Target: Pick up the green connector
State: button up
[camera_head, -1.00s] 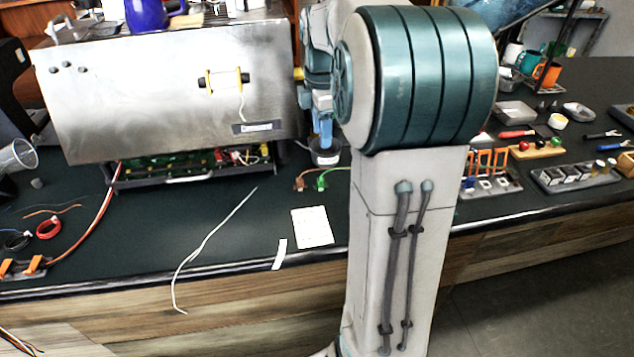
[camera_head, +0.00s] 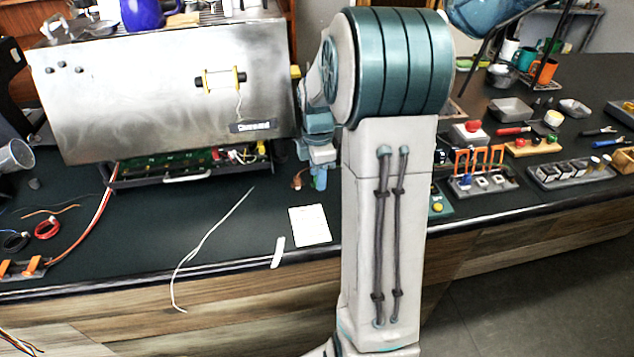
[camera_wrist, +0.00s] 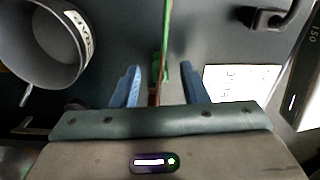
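The green connector (camera_wrist: 157,68) with a green wire shows in the wrist view, between the two blue fingers of my gripper (camera_wrist: 160,66). The fingers are apart, with a visible gap on each side of it. A brown connector (camera_wrist: 154,95) lies close to it, nearer the palm and partly hidden by the gripper body. In the head view my gripper (camera_head: 320,180) points down at the dark bench and hides the green connector. The brown connector (camera_head: 298,180) shows just left of it. I cannot tell the fingers' exact height over the bench.
A grey labelled cup (camera_wrist: 80,40) stands left of the fingers in the wrist view. A white card (camera_head: 310,225) lies on the bench in front. Parts trays (camera_head: 570,178) lie to the right.

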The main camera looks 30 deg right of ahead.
grip_shut()
jog(key=shift+r, duration=0.1)
